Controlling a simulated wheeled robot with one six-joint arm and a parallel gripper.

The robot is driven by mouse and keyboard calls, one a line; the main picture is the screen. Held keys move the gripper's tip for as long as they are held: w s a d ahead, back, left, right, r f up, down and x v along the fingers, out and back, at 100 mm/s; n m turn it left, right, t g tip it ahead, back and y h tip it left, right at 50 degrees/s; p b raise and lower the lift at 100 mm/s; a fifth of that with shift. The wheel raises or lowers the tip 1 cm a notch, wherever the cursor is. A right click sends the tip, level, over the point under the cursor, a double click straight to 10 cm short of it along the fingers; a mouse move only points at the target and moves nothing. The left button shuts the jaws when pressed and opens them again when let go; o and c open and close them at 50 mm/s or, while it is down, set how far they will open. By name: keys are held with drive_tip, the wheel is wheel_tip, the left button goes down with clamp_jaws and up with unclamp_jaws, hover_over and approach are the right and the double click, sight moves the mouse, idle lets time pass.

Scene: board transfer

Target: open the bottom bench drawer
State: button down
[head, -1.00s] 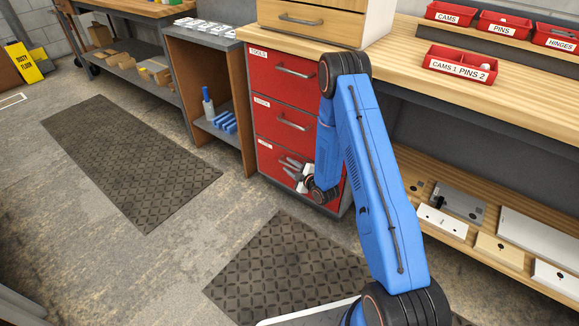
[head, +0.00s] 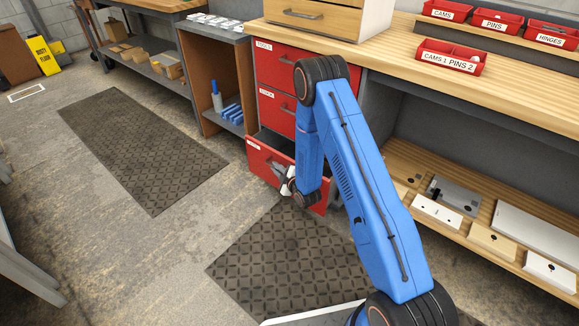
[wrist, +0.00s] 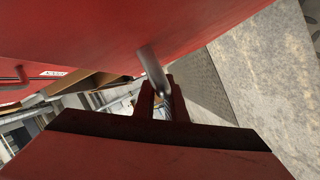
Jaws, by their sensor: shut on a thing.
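The red bottom bench drawer (head: 262,163) stands pulled out from the bench in the head view, with its dark inside showing behind the front. Its red front also fills the upper part of the wrist view (wrist: 130,35). My gripper (head: 287,182) is at the drawer front, partly hidden by my blue arm. In the wrist view my gripper (wrist: 161,100) is shut on the grey bar handle (wrist: 152,68). How far back the drawer's inside reaches is hidden by the arm.
Two shut red drawers, the top one (head: 275,68) and the middle one (head: 270,108), are above. A dark floor mat (head: 260,262) lies in front of the bench. A shelf with blue parts (head: 230,114) stands to the left. Open floor lies between the mats.

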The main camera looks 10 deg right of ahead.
drive_tip(key=s+a, duration=0.9)
drive_tip(key=a, duration=0.2)
drive_tip(key=shift+s, duration=0.25)
drive_tip(key=shift+a, duration=0.1)
drive_tip(key=c, duration=1.8)
unclamp_jaws()
